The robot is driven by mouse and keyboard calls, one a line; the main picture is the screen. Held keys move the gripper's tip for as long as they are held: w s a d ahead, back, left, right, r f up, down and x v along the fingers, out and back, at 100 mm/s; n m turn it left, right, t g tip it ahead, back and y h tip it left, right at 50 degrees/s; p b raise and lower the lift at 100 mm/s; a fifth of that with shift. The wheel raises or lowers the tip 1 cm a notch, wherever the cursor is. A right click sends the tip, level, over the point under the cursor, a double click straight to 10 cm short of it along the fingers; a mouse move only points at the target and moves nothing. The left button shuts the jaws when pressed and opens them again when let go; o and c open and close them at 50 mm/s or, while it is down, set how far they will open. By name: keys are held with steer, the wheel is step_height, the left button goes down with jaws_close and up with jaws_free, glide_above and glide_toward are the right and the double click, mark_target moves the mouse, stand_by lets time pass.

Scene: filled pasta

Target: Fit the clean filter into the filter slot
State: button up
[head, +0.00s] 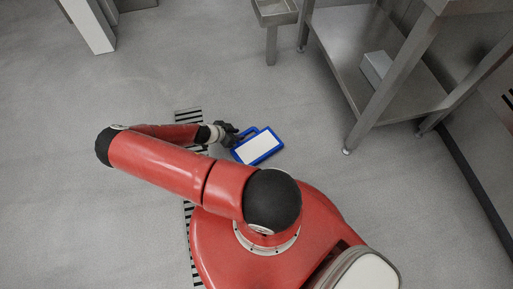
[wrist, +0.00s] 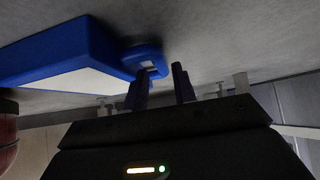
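The filter is a flat slab with a blue frame and a white face. In the head view the filter (head: 259,147) is seen over the floor in front of my base, white face up, with its blue handle toward my gripper. My gripper (head: 229,133) is at the handle's left side. In the wrist view the filter (wrist: 62,55) is at the left, and its looped handle (wrist: 147,58) is at the fingertips. My gripper (wrist: 161,80) has its two fingers apart, with a gap between them. The left finger overlaps the handle. I cannot make out the filter slot in either view.
A steel table (head: 352,45) with a lower shelf stands at the upper right, and a metal box (head: 377,67) is on the shelf. A small steel basin (head: 276,10) is at the top. A white post (head: 90,25) is at the upper left. The floor on the left is clear.

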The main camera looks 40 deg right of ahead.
mark_target(243, 133)
steer(key=x, duration=0.3)
steer(key=shift+d, duration=0.25)
jaws_close()
